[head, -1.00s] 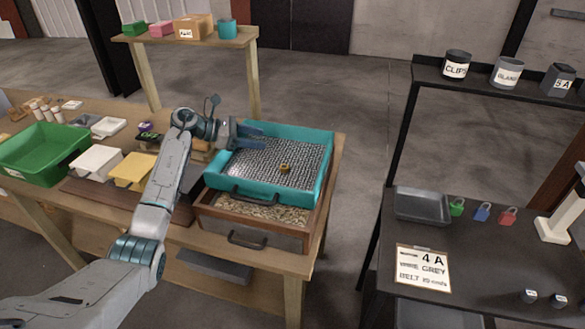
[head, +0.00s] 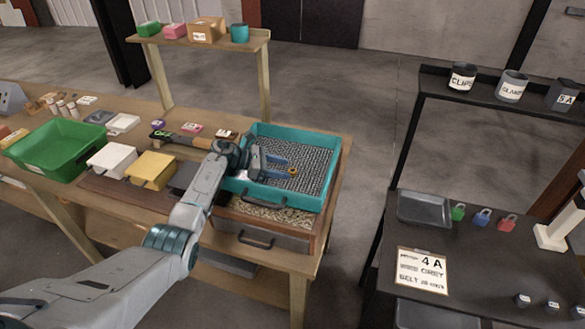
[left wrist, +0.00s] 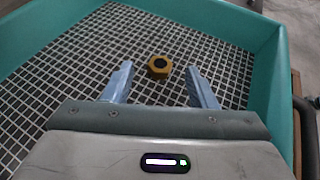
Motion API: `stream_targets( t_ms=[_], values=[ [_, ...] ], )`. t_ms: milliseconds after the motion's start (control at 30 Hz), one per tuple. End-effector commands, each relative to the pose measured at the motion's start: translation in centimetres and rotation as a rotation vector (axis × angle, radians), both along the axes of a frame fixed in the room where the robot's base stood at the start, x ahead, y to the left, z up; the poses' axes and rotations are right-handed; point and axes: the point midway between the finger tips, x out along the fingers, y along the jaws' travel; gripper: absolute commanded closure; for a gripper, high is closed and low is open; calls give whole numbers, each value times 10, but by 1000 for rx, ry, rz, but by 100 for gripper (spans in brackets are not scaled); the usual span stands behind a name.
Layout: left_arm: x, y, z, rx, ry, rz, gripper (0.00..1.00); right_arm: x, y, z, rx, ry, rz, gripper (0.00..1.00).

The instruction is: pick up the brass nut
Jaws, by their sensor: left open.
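The brass nut (head: 293,171) lies on the wire mesh of the teal sieve tray (head: 334,174). In the left wrist view the nut (left wrist: 159,66) is a yellow hexagon with a dark hole, lying flat on the mesh. My left gripper (head: 283,169) is open over the mesh, and its fingers point at the nut. In the left wrist view the nut shows between the lines of the two blue fingers (left wrist: 161,84), just ahead of their tips, with no visible contact. My right gripper is not in view.
The tray's raised teal walls (left wrist: 280,70) surround the mesh. It sits on a wooden box of grain-like material (head: 262,214). To the left are a green bin (head: 60,150), a white box (head: 112,160) and a yellow box (head: 150,170). A dark table (head: 480,255) stands at the right.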

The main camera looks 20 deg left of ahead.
Motion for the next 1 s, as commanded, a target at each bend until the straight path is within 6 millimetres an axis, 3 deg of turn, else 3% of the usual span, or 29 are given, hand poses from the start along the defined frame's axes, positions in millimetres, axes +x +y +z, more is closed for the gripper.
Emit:
stream_targets(
  t_ms=[200,467,700,1000],
  values=[
    [8,-18,-7,0,1,0,48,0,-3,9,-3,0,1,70],
    [8,-19,-9,0,0,0,48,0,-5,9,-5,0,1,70],
    [8,-19,-9,0,0,0,93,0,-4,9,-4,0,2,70],
    [8,-19,-8,0,0,0,95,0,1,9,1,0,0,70]
  ],
)
